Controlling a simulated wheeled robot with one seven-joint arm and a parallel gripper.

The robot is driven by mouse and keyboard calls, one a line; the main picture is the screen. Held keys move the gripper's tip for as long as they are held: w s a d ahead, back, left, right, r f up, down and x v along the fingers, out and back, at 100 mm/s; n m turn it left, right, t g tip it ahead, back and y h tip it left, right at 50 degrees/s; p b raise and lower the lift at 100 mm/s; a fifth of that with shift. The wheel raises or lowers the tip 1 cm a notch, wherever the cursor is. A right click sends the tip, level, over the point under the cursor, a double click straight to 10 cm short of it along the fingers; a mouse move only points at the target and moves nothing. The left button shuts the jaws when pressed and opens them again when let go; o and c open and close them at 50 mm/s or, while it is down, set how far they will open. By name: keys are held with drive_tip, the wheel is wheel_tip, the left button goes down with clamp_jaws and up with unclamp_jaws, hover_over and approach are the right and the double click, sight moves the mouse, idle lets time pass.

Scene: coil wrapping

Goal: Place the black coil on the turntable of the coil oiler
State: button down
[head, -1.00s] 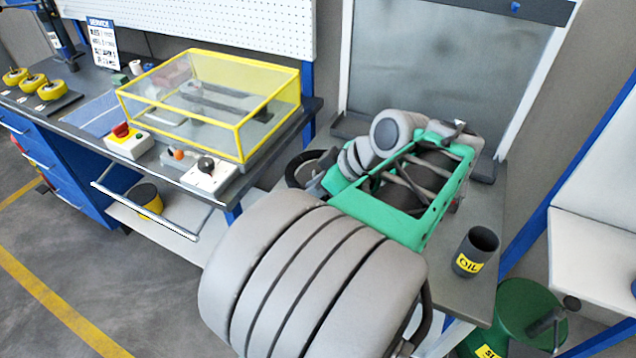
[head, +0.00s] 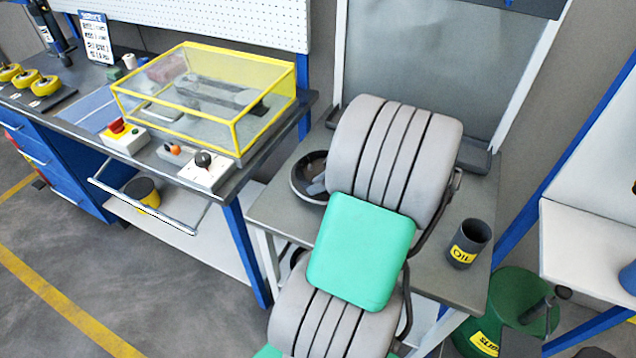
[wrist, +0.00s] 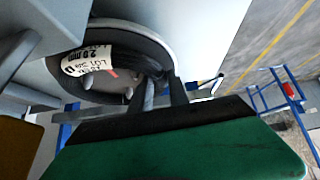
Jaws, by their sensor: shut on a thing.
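In the wrist view, the black coil (wrist: 141,62) has a white label reading 2.0 mm. It lies within a pale round rim (wrist: 172,42) that I take to be the turntable; whether it rests on it or hangs just above is unclear. My gripper (wrist: 164,96) has its dark fingers at the coil's near edge, shut on it. In the head view, a dark round shape (head: 299,187) shows at the left of the grey bench, with my gripper (head: 318,187) at its right side. My arm hides much of this area, and coil and turntable cannot be told apart there.
A dark oil cup (head: 468,245) stands at the bench's right. The grey bench (head: 262,208) is bare around the dark shape. A yellow-framed clear case (head: 215,95) and a control box (head: 207,172) stand on the left workbench. A green drum (head: 510,305) stands at lower right.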

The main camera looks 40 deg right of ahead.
drive_tip(key=c, duration=1.3)
unclamp_jaws()
drive_tip(key=shift+o, duration=0.2)
drive_tip(key=shift+r, duration=0.1)
drive_tip(key=v, duration=1.2)
drive_tip(key=w+a+f+m+g, duration=0.15)
drive_tip(key=w+a, duration=0.25)
drive_tip(key=a, duration=0.5)
drive_tip(key=w+a+g, duration=0.2)
drive_tip(key=w+a, duration=0.3)
drive_tip(key=a, duration=0.3)
drive_tip(key=s+a+m+h, duration=0.1)
drive_tip(key=s+a, duration=0.1)
drive_tip(key=a, duration=0.4)
drive_tip(key=s+a+m+h, duration=0.1)
drive_tip(key=s+a, duration=0.1)
drive_tip(key=a, duration=0.5)
drive_tip(key=shift+s+a+f+b, duration=0.3)
drive_tip(key=shift+s+f, duration=0.1)
drive_tip(key=shift+m, duration=0.25)
